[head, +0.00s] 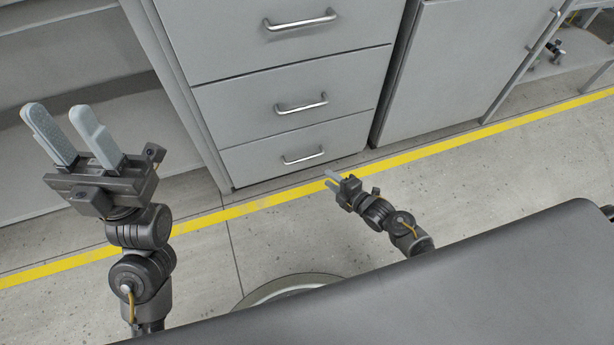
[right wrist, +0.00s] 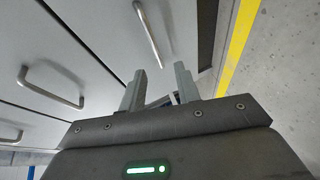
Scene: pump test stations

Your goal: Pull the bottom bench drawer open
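The bottom bench drawer (head: 270,158) is the lowest of the grey drawers and sits flush with the bench front. Its silver bar handle (head: 303,157) shows in the head view. The handle also shows in the right wrist view (right wrist: 149,34), beyond the fingertips. My right gripper (head: 331,178) is low, just to the right of and below that handle, apart from it. In the right wrist view its fingers (right wrist: 160,70) are spread with nothing gripped. My left gripper (head: 60,111) is raised at the left, open and empty, away from the drawers.
The middle drawer (head: 230,105) and top drawer (head: 210,45) above are shut. A grey cabinet door (head: 450,70) stands to the right, open shelving (head: 70,55) to the left. A yellow floor line (head: 270,201) runs in front of the bench, with clear floor around it.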

